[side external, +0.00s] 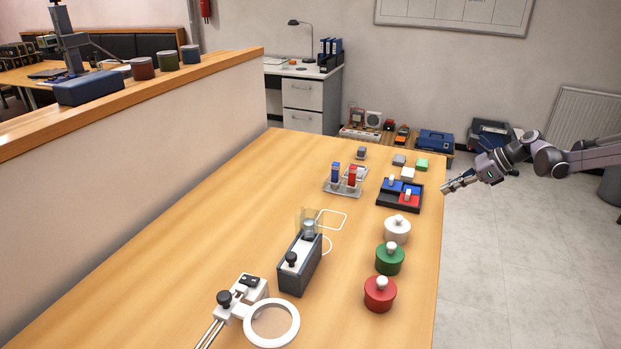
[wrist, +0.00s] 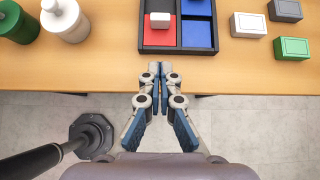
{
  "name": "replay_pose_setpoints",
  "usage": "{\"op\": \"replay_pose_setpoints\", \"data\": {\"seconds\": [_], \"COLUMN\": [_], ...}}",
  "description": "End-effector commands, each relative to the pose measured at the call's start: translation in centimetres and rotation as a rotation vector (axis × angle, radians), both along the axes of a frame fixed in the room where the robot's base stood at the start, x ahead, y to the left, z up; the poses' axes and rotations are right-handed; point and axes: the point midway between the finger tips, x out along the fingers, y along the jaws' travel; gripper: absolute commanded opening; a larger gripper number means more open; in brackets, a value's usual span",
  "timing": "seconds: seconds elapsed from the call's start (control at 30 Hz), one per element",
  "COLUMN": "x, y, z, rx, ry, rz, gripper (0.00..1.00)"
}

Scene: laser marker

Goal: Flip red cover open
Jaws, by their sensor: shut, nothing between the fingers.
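My gripper (side external: 447,187) is shut and empty. It is just off the table's right edge, near the black tray (side external: 382,205). In the wrist view my fingertips (wrist: 160,72) meet a little short of the tray (wrist: 180,50). The tray has a red section (wrist: 158,39) with a white block (wrist: 160,20) on it, and blue sections (wrist: 196,33) beside it. Other red things are a round red pot (side external: 379,296) with a white knob and a red block (side external: 352,174) standing in a grey holder. I cannot tell which one is the red cover.
White (side external: 397,232) and green (side external: 389,262) pots stand between the tray and red pot. Small white (wrist: 248,25), grey (wrist: 285,10) and green (wrist: 291,48) blocks lie beside the tray. A grey device (side external: 300,266) stands mid-table. The floor beside the table is open.

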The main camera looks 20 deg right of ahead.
Motion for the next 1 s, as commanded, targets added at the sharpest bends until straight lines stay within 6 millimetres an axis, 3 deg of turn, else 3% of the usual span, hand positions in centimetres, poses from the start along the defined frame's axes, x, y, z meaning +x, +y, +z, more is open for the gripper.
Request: {"op": "replay_pose_setpoints", "data": {"seconds": [0.23,0.5,1.0], "x": [2.3,4.6,5.2], "y": [2.4,4.6,5.2], "z": [-3.3,-3.1,-3.1], "rx": [-0.001,-0.002,-0.001], "ry": [-0.001,0.000,0.000], "rz": [0.002,0.001,0.001], "gripper": [0.00,0.00,0.00]}}
